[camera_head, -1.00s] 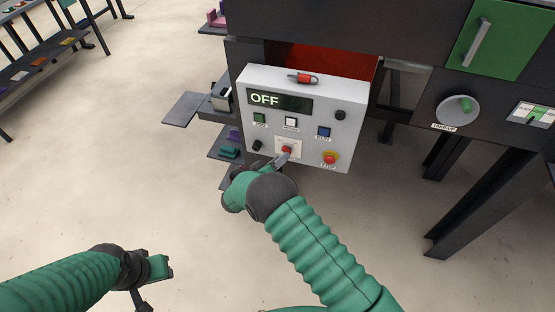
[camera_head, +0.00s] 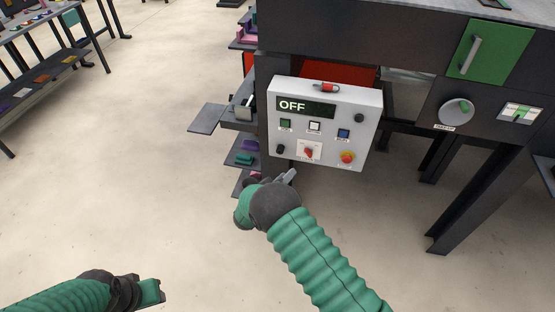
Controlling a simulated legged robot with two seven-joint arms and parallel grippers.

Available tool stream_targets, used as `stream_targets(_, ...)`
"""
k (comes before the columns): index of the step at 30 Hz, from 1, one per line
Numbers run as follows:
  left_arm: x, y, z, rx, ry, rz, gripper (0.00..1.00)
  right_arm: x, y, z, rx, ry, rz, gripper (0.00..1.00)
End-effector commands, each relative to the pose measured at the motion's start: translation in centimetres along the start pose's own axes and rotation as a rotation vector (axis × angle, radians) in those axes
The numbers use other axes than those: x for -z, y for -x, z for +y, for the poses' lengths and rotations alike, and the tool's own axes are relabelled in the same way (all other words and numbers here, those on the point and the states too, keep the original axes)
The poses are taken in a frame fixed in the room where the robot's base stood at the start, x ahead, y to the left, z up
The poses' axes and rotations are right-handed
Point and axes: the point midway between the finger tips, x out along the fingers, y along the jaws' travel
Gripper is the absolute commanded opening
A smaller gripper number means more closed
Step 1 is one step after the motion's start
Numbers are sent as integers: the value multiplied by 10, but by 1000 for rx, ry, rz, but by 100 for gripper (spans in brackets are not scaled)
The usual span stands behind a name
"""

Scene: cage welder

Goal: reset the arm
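The white control box (camera_head: 325,95) hangs on the front of the dark machine, and its display (camera_head: 305,106) reads OFF. A red rotary switch (camera_head: 308,152) sits on a white plate at the box's lower middle, with nothing touching it. My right gripper (camera_head: 287,177) is below and left of that switch, apart from the box. Its fingers look small and partly hidden behind the wrist, so their opening cannot be made out. My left gripper (camera_head: 152,290) is low at the left over bare floor, holding nothing that I can see; its finger gap is unclear.
A red and yellow stop button (camera_head: 347,158) is right of the switch. The dark machine (camera_head: 350,42) has a green door (camera_head: 488,50) and a round grey dial (camera_head: 455,111). Small side shelves (camera_head: 208,118) stick out left of the box.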

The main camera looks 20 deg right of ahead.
Motion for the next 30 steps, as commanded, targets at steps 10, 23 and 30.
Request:
stream_targets(10, 0, 0, 0, 0, 1, 0, 36, 55, 19, 10, 301, -155, 56, 33)
stream_targets(23, 0, 0, 0, 0, 0, 0, 36, -80, 232, 126, 989, -140, -499, 33)
stream_targets(30, 0, 0, 0, 0, 1, 0, 36, -130, 260, 156, 964, -83, -640, 33)
